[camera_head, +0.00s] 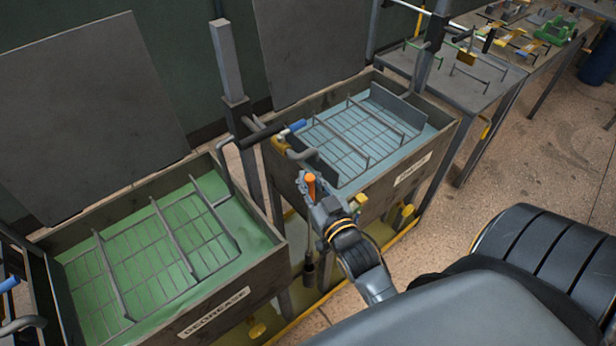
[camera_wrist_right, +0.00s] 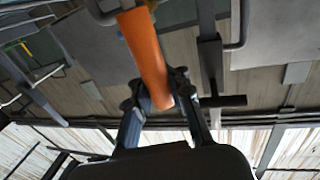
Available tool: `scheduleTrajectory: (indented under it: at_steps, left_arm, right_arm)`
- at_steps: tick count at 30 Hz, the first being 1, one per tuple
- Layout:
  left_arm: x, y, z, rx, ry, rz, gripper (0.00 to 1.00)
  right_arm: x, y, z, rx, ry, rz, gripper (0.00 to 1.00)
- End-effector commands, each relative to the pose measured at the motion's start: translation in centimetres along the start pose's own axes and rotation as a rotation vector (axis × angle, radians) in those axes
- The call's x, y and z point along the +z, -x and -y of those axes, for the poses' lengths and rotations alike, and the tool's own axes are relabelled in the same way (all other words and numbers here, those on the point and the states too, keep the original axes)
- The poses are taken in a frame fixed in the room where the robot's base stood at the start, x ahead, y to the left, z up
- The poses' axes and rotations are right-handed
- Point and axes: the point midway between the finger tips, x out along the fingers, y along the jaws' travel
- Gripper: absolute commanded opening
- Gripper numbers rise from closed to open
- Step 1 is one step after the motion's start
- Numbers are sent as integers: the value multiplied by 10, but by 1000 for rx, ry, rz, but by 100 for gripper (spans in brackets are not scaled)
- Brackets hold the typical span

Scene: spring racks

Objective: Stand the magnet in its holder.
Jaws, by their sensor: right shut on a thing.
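My right gripper (camera_head: 314,186) is shut on an orange handle, which I take to be the magnet (camera_head: 311,185). It is held in front of the corner of the right-hand tank, in the gap between the two tanks. In the wrist view the orange handle (camera_wrist_right: 146,58) sits tilted between the fingers of the right gripper (camera_wrist_right: 160,92); its far end runs out at the top. A dark upright tube (camera_head: 308,270) shows below the gripper; I cannot tell whether it is the holder or the magnet's lower end. My left gripper is not in view.
A green-filled tank labelled DEGREASE (camera_head: 262,272) stands at left, a blue-filled tank (camera_head: 440,140) at right, each with a wire rack inside. A grey post (camera_head: 228,60) and a blue-handled pipe rise between them. A worktable (camera_head: 455,90) stands behind right.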

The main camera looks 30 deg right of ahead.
Motion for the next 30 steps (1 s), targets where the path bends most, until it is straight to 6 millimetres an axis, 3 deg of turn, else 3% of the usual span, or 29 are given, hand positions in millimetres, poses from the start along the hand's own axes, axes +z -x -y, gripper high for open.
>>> scheduleTrajectory:
  at_steps: [30]
  left_arm:
    - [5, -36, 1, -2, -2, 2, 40]
  right_arm:
    - [52, -1, 0, 0, -1, -3, 0]
